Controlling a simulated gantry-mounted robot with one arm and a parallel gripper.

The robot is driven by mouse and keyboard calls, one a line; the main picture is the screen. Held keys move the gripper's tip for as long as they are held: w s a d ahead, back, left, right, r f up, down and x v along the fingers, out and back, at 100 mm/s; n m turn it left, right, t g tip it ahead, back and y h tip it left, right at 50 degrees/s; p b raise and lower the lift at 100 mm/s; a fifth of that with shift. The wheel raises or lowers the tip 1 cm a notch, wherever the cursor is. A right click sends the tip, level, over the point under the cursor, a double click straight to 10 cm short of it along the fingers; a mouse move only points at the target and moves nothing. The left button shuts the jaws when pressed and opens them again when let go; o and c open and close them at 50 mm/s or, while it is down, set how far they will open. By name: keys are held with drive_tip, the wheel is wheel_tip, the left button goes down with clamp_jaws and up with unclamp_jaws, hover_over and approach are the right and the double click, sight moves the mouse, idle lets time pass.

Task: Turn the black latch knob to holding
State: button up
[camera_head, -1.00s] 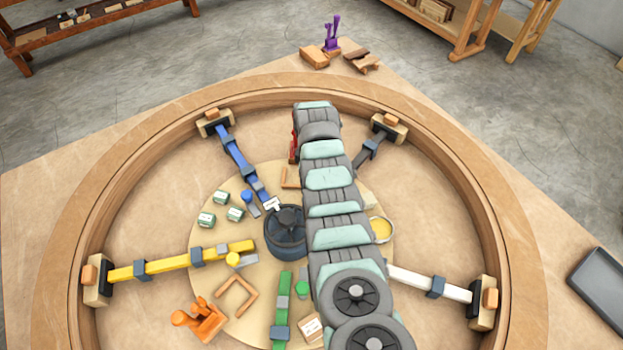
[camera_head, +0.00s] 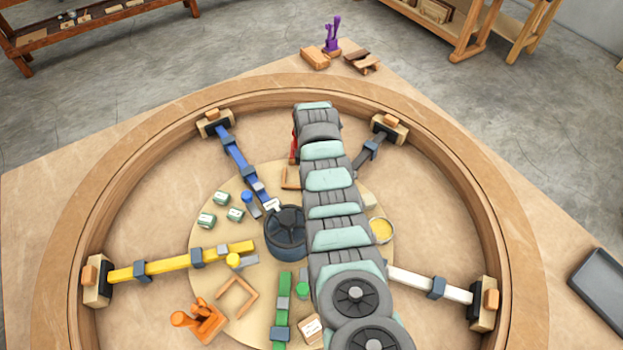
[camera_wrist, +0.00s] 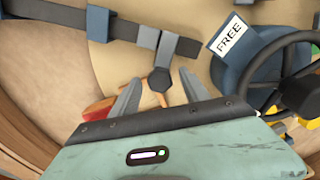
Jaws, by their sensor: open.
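The black latch knob (camera_wrist: 160,80) shows in the wrist view as a small dark hexagonal head with a grey lever behind it, near the end of a dark bar (camera_wrist: 55,14). My gripper (camera_wrist: 159,92) is open, with one finger on each side of the knob; I cannot tell whether either finger touches it. A white label reading FREE (camera_wrist: 229,36) is on the blue-grey hub beside the knob. In the head view my arm hides the knob and gripper; the outer part of the dark bar (camera_head: 372,150) shows at upper right.
The hub (camera_head: 285,240) carries a dark handwheel (camera_wrist: 300,85), close right of my gripper in the wrist view. A red object (camera_wrist: 98,110) lies behind the left finger. Blue (camera_head: 238,157), yellow (camera_head: 160,266) and white (camera_head: 425,281) bars surround the hub inside a wooden ring (camera_head: 120,135).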

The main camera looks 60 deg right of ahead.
wheel_tip(320, 180, up, 11)
idle(0.7)
idle(0.4)
